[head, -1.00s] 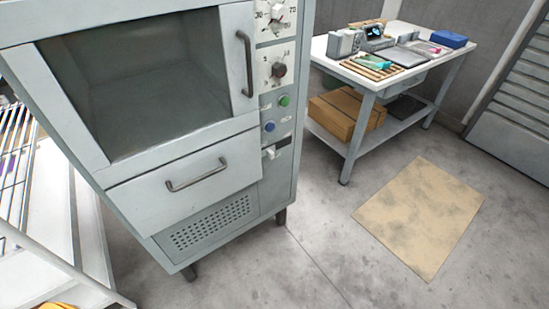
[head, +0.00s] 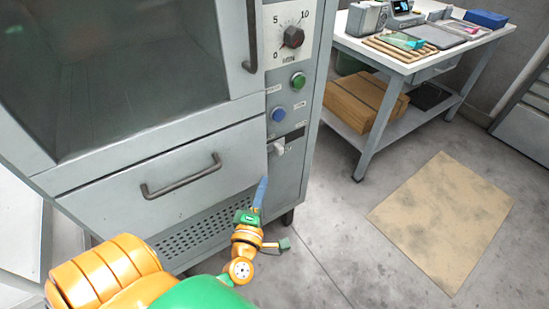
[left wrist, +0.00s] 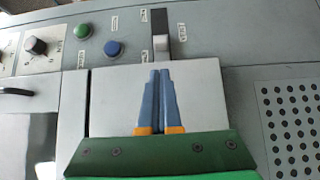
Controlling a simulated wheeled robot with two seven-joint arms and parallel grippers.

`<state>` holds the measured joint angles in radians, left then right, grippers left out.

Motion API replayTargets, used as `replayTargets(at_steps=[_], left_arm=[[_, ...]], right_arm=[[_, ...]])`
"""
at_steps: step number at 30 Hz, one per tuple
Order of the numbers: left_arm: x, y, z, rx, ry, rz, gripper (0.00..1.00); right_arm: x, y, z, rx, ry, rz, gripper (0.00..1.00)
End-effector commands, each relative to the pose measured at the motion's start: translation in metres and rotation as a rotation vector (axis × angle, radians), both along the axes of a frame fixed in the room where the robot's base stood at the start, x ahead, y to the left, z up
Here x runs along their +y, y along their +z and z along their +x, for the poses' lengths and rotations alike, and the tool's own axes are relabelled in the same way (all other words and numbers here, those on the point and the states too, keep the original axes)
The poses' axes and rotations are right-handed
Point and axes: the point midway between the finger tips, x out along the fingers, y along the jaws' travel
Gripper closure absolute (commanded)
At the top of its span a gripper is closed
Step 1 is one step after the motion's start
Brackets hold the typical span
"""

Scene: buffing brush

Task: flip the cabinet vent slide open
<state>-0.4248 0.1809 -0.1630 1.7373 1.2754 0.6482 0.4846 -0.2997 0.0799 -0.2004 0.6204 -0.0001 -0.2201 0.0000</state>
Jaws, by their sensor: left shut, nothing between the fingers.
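The cabinet (head: 95,192) stands at the left. Its vent slide (head: 280,147) is a small pale tab in a dark slot on the right-hand panel, below the blue button. In the left wrist view the slide (left wrist: 160,43) sits at one end of its black slot, just beyond the fingertips. My left gripper (head: 263,182) is shut and empty, with blue fingers pointing up toward the slide from just below it. In the left wrist view the gripper (left wrist: 158,74) lines up with the slide, with a small gap seen between them. My right gripper is out of view.
A green button (head: 298,81), a blue button (head: 279,114) and a dial (head: 293,37) are above the slide. A drawer handle (head: 182,178) juts out to the left. A workbench (head: 372,52) stands to the right; the floor between is mostly clear.

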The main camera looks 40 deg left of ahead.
Motion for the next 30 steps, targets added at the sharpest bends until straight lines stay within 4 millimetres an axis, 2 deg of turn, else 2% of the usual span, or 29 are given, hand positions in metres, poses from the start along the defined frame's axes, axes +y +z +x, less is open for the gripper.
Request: replayTargets(at_steps=[4,12,16,21,30], left_arm=[[0.005,0.001,0.013,-0.001,-0.001,0.004,1.0],[0.026,0.0,0.064,-0.001,-0.002,0.005,1.0],[0.033,-0.001,0.081,0.0,-0.002,0.004,1.0],[0.038,-0.001,0.092,0.003,-0.002,0.004,1.0],[0.038,0.0,0.092,0.002,-0.002,0.003,1.0]], right_arm=[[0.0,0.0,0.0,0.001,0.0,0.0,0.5],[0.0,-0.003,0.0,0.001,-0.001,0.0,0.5],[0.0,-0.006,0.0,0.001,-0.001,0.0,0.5],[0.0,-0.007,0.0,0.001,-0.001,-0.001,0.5],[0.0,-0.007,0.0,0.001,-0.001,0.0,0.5]])
